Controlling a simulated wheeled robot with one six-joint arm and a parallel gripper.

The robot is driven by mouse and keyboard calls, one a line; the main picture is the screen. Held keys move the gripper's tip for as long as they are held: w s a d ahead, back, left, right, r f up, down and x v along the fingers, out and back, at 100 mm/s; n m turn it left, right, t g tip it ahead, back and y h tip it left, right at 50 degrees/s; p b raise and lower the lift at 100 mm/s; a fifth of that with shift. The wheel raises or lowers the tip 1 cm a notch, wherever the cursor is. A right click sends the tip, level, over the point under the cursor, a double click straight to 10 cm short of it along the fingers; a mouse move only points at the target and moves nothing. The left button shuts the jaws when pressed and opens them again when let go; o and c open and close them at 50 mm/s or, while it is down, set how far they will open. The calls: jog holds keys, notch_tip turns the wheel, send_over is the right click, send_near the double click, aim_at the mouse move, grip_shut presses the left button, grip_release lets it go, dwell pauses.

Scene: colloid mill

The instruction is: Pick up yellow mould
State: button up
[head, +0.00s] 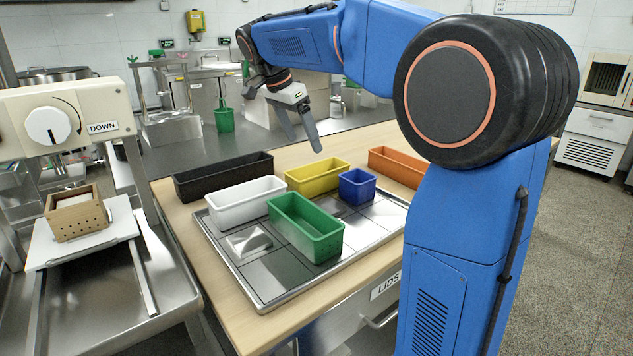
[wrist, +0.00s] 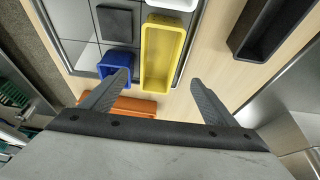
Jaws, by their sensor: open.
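The yellow mould (head: 317,176) is an open rectangular box at the back edge of the metal tray, between the white and blue moulds in the head view. In the wrist view the yellow mould (wrist: 162,55) lies ahead of the fingers, near the middle. My gripper (head: 303,140) is open and empty, above and behind the yellow mould in the head view. In the wrist view my gripper (wrist: 158,82) has its two fingers spread apart. The yellow mould's near end shows between the fingertips, and the fingers do not appear to touch it.
The metal tray (head: 262,290) also holds a white mould (head: 246,202), a green mould (head: 305,228) and a blue mould (head: 357,186). A black mould (head: 223,177) and an orange mould (head: 396,166) stand on the wooden table beside it. A press with a brown box (head: 77,213) is at left.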

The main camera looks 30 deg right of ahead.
send_near(318, 173)
jog(key=s+f, duration=0.1)
jog(key=f, duration=0.1)
jog(key=s+d+f, duration=0.1)
jog(key=f, duration=0.2)
jog(key=s+f, duration=0.1)
jog(key=f, duration=0.1)
jog(key=shift+d+f, duration=0.15)
jog(key=shift+d, duration=0.25)
jog(key=c, duration=1.3)
